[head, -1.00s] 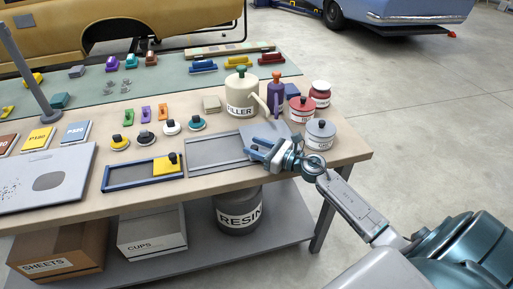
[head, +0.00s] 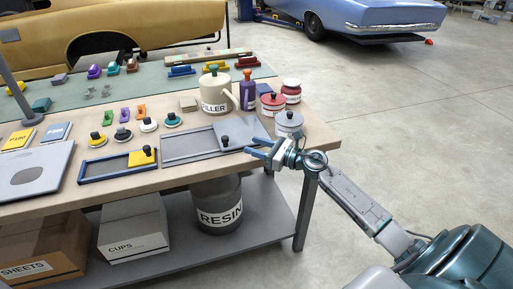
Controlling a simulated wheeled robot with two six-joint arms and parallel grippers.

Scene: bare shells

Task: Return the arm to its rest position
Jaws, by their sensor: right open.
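My right arm (head: 355,200) reaches in from the lower right. Its gripper (head: 256,148) is open and empty, at the front right edge of the workbench (head: 180,178). Its blue fingers point left, close to the right end of a grey frame (head: 190,148). A grey plate with a black knob (head: 224,141) lies at the right end of that frame, just left of the fingertips. I cannot tell how high the fingers are above the bench. My left arm and gripper are not in view.
A grey lidded pot (head: 289,124), a red pot (head: 272,104) and a cream filler can (head: 215,95) stand behind the gripper. A blue frame with a yellow plate (head: 143,157) lies to the left. Open floor (head: 430,130) lies right of the bench.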

